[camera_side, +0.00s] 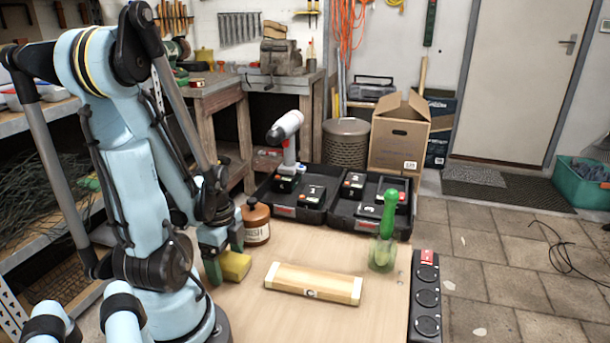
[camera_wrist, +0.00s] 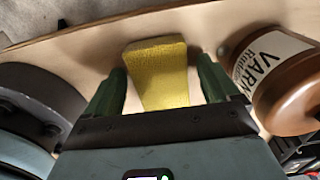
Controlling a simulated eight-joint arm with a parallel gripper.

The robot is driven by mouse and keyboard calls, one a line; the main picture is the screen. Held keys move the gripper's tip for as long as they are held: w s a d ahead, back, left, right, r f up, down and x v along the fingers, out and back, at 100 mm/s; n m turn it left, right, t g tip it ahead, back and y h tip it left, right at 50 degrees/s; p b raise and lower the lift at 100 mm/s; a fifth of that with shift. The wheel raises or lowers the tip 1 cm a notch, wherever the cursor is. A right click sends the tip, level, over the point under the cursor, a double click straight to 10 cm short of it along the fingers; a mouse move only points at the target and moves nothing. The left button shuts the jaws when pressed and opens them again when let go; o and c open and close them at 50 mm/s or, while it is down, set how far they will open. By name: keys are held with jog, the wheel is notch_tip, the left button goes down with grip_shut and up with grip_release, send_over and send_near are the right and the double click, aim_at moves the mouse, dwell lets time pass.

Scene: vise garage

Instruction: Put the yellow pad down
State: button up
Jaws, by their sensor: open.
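The yellow pad (camera_side: 235,265) is at the left part of the wooden table, beside the brown varnish jar. In the wrist view the yellow pad (camera_wrist: 157,72) lies between the two green fingers, with a gap showing beside it. My gripper (camera_side: 222,262) is low at the table with its fingers open around the pad. It also shows in the wrist view (camera_wrist: 160,85). The pad appears to rest on the tabletop, though its underside is hidden.
The varnish jar (camera_side: 256,222) stands close to my gripper and shows at the right in the wrist view (camera_wrist: 283,80). A wooden block (camera_side: 313,283) lies mid-table. A green-handled brush in a glass (camera_side: 383,250) stands at right. An open tool case (camera_side: 337,215) is behind. The table's front is clear.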

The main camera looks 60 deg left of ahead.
aim_at(226, 260)
jog(key=shift+r, duration=0.15)
jog(key=shift+r, duration=5.9)
jog(key=w+d+r+n+t, duration=0.1)
jog(key=w+d+n+t, duration=0.6)
jog(key=w+d, duration=0.9)
jog(key=shift+w+r+n, duration=0.3)
jog(key=shift+w+n, duration=0.4)
jog(key=shift+n, duration=0.3)
jog(key=shift+o, duration=0.5)
